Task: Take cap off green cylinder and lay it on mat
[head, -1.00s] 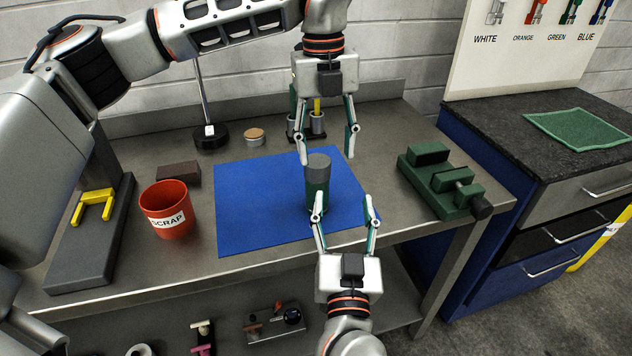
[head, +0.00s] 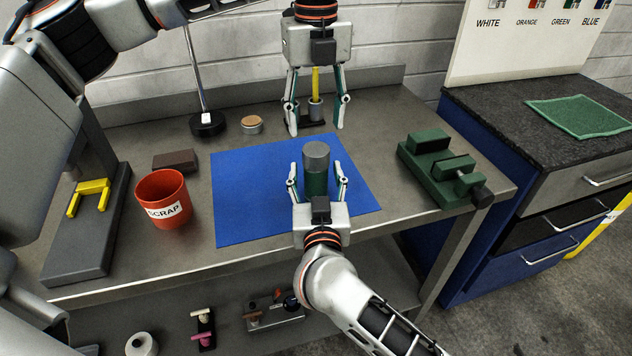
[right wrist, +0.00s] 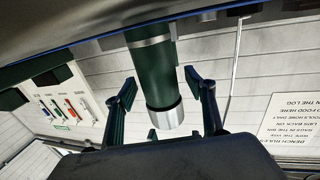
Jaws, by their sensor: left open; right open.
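The green cylinder (head: 316,184) stands upright on the blue mat (head: 240,205), with its grey cap (head: 316,152) on top. My right gripper (head: 317,170) is open, with one finger on each side of the cylinder's body, below the cap. In the right wrist view the cylinder (right wrist: 157,75) and its silvery cap (right wrist: 166,115) show between the open fingers, and I see gaps beside it. My left gripper (head: 314,130) is open and empty, above and behind the cylinder, apart from the cap.
A red SCRAP bin (head: 164,200) and a brown block (head: 175,160) stand left of the mat. A green vise (head: 440,170) is at the right. A round tin (head: 251,124), a lamp base (head: 208,124) and a holder with a yellow tool (head: 316,85) are behind. The mat's left part is clear.

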